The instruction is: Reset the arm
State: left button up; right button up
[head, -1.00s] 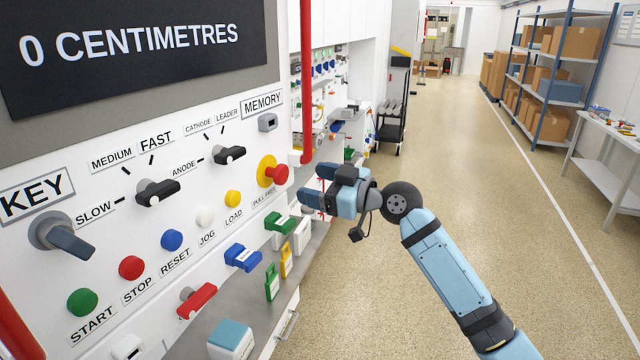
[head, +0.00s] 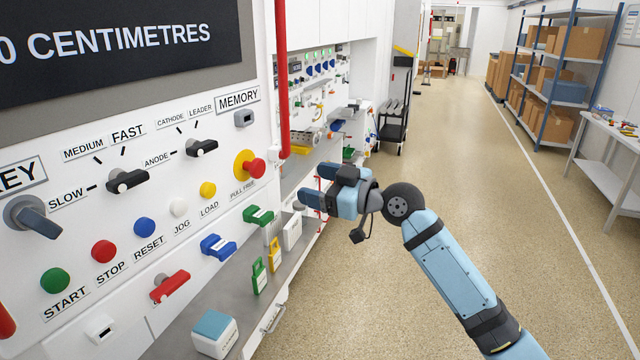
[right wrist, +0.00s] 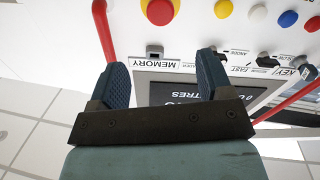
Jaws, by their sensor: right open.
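My right arm (head: 445,270) reaches in from the lower right in the head view. Its right gripper (head: 312,188) is held in the air to the right of the control panel (head: 130,220), below and right of the red pull-free knob (head: 253,168). In the right wrist view the two dark fingers (right wrist: 162,85) are spread apart with nothing between them. The panel, its MEMORY label and the display (right wrist: 185,95) appear inverted beyond them. My left gripper is not in view.
The panel carries a KEY switch (head: 32,216), selector knobs (head: 127,180) and several coloured buttons. A red vertical pipe (head: 281,80) stands at its right. Below are a grey ledge and a blue-topped block (head: 214,335). The floor (head: 450,150) to the right is open. Shelves (head: 560,80) stand beyond.

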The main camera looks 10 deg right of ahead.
jog(key=shift+a, duration=0.1)
jog(key=s+d+f+m+h+p, duration=0.1)
jog(key=s+f+m+h, duration=0.35)
jog(key=f, duration=0.95)
jog(key=s+d+f+m+h+p, duration=0.1)
jog(key=s+f+m+h, duration=0.1)
jog(key=s+f, duration=0.85)
pick_arm(q)
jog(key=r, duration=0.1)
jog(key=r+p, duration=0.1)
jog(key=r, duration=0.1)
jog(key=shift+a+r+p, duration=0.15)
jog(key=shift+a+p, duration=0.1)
jog(key=shift+p, duration=0.05)
pick_arm(e)
jog(key=s+d+f+m+g+h, duration=0.1)
jog(key=s+d+f+m+h, duration=0.1)
jog(key=s+f, duration=1.4)
jog(key=s+m+h, duration=0.1)
jog(key=s, duration=0.3)
jog(key=shift+d+f, duration=0.15)
jog(key=shift+f, duration=0.15)
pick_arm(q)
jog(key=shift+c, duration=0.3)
pick_arm(e)
jog(key=shift+h, duration=0.25)
